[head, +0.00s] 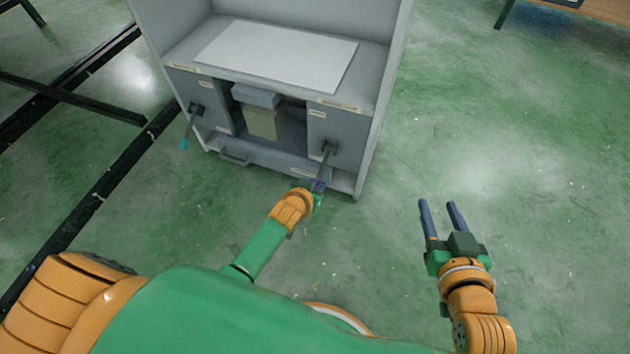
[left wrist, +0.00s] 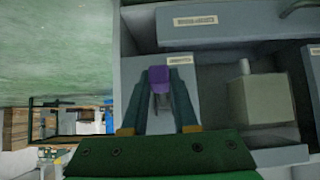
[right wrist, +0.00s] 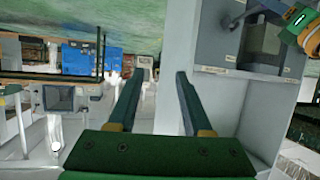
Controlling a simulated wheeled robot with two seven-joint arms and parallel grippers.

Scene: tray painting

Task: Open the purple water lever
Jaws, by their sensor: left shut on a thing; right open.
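The purple water lever (head: 319,186) is a dark rod with a purple tip, on the right front panel of the grey cabinet (head: 372,110). In the left wrist view its purple end (left wrist: 159,78) sits between the fingers. My left gripper (head: 316,190) is shut on the purple tip; the fingers hide part of it in the head view. A second lever with a cyan tip (head: 184,144) is on the left panel, apart from my grippers. My right gripper (head: 436,208) is open and empty, above the floor to the right of the cabinet.
A white board (head: 277,55) lies on the cabinet's top shelf. A beige block (head: 265,123) sits in the recess between the panels. A drawer with a handle (head: 236,158) is below. Dark rails (head: 80,218) run along the left floor. The floor on the right is clear.

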